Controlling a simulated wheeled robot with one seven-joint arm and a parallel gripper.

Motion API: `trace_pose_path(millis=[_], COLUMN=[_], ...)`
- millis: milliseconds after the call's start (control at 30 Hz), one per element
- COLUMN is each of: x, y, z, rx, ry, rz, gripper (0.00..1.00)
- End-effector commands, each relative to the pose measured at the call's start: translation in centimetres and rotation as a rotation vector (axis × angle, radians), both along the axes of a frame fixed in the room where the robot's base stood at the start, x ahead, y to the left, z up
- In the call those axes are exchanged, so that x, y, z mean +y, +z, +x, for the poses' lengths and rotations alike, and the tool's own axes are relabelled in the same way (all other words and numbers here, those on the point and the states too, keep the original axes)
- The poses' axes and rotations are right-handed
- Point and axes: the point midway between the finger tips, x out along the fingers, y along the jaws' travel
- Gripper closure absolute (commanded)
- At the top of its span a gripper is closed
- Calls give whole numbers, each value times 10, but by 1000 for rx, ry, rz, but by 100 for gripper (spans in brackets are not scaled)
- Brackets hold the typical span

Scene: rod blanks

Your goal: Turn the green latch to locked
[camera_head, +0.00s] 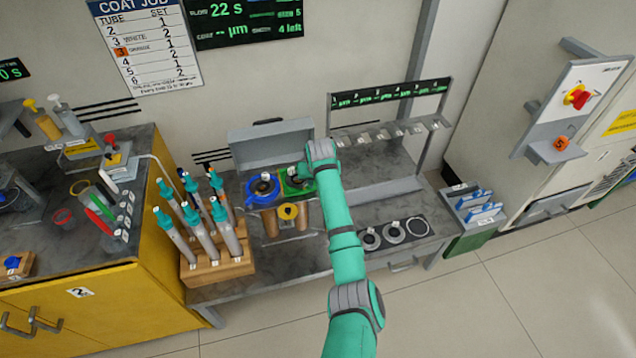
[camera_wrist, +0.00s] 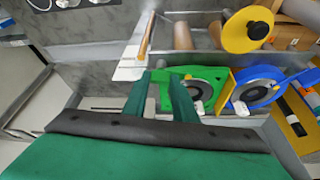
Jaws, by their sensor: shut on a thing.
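The green latch (camera_wrist: 187,73) belongs to a green holder with a dark round center, on the bench unit. It also shows in the head view (camera_head: 297,187), partly covered by my arm. My gripper (camera_wrist: 161,86) is at the left side of the green holder in the wrist view, its two dark green fingers closed on the green latch's edge. The exact contact between the fingertips is small and partly hidden. In the head view my gripper (camera_head: 312,172) is hidden behind my wrist.
A grey open box lid (camera_head: 270,143) stands behind. A wooden rack (camera_head: 218,266) of capped tubes stands left. Grey rings (camera_head: 394,232) lie right on the bench.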

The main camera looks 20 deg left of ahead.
Motion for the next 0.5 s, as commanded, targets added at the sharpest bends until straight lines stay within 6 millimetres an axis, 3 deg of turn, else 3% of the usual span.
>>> trace_pose_path(millis=[500], x=[5], y=[1], z=[0], rx=[-1], ry=[-442], rz=[0], gripper=[97])
